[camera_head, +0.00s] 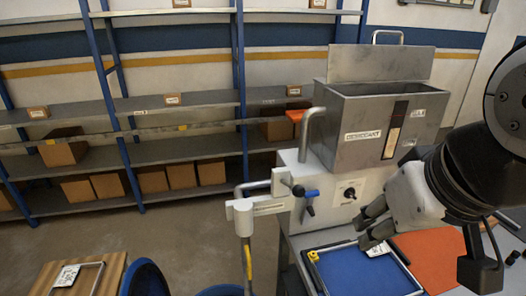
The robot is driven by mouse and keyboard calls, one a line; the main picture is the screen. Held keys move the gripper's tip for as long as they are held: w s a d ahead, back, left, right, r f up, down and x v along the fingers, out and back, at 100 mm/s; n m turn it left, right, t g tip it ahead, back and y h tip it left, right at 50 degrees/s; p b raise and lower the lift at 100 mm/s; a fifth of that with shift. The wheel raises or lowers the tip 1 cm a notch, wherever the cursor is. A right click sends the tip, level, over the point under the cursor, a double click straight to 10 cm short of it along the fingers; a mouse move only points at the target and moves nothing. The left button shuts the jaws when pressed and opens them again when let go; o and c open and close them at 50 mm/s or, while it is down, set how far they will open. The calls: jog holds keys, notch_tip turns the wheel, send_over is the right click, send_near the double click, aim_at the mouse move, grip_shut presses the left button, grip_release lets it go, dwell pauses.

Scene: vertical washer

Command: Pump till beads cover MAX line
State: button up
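A steel hopper (365,115) labelled DESICCANT stands on a pale machine body with its lid raised. Its front has a narrow upright window (395,130), dark in the upper part and pale lower down. A MAX mark is too small to read. Left of the body is a pale valve or pump fitting (262,205) with a black-knobbed lever (298,190) and a blue handle (311,196). My gripper (361,235) is right of these, low over the blue tray, with its fingers apart. A white label card (378,249) lies just below the fingertips; I see nothing held.
The blue tray (355,275) and an orange mat (435,258) cover the bench front. A round dial (349,193) is on the machine's face. Shelves with boxes line the wall; floor between is clear.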

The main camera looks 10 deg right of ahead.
jog(key=c, duration=0.6)
jog(key=shift+w+r, duration=0.25)
jog(key=shift+w, duration=0.1)
grip_shut()
jog(key=w+a+r+g+b, duration=0.1)
jog(key=w+a+r+b, duration=0.1)
jog(key=w, duration=0.8)
jog(key=w+a+r+n+g+b, duration=0.1)
jog(key=w+a+r, duration=0.4)
jog(key=w, duration=0.5)
jog(key=shift+w+r+n+g+b, duration=0.2)
jog(key=shift+w+n+g+b, duration=0.1)
jog(key=shift+g+b, duration=0.3)
jog(key=shift+s, duration=0.1)
